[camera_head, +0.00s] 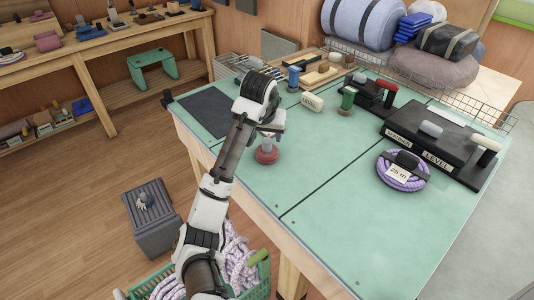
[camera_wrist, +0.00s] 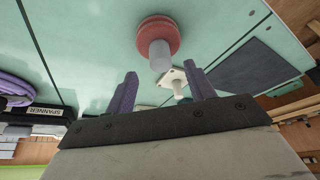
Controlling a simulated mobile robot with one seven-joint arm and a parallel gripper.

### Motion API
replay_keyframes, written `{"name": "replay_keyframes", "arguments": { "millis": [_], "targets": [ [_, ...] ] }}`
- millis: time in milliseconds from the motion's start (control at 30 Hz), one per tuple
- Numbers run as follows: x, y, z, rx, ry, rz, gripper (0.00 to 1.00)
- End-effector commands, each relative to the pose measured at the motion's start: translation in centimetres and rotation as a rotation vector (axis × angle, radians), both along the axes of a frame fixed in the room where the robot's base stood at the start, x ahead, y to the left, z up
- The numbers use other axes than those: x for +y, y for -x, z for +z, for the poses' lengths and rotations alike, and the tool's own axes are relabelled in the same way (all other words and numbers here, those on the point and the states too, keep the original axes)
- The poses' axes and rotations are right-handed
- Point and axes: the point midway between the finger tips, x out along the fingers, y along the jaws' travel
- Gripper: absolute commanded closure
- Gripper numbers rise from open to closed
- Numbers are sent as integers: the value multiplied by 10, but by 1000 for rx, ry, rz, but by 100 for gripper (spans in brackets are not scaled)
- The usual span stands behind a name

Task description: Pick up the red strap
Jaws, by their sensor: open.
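A round red thing (camera_head: 267,154) with a pale grey post on top stands on the green bench top, just below my gripper in the head view. It looks like the rolled red strap, though I cannot make out strap layers. In the wrist view the red thing (camera_wrist: 158,33) is beyond my fingertips, near the top of the picture, clear of both fingers. My gripper (camera_wrist: 160,84) is open, with two purple-grey fingers apart and nothing held between them. In the head view my gripper (camera_head: 268,130) is partly hidden by my wrist.
A white plate with a post (camera_wrist: 177,82) shows beyond the fingertips. A dark mat (camera_head: 207,112) lies left on the bench. A purple rope coil (camera_head: 403,182) and a black labelled holder (camera_head: 436,147) stand right. Cream (camera_head: 312,102) and green (camera_head: 348,98) spools stand behind. The front bench is clear.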

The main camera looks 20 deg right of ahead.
Motion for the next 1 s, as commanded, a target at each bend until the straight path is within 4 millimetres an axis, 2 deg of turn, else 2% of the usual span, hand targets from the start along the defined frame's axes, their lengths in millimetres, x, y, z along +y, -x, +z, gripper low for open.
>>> {"name": "replay_keyframes", "arguments": {
  "millis": [167, 433, 700, 767, 1000],
  "targets": [
    [-2, -5, -10, 2, -1, 2, 46],
    [-9, -17, -45, 1, 0, 1, 46],
    [-10, -19, -50, -2, 1, 0, 46],
    [-10, -19, -50, -2, 1, 0, 51],
    [-10, -19, -50, -2, 1, 0, 83]
  ]
}}
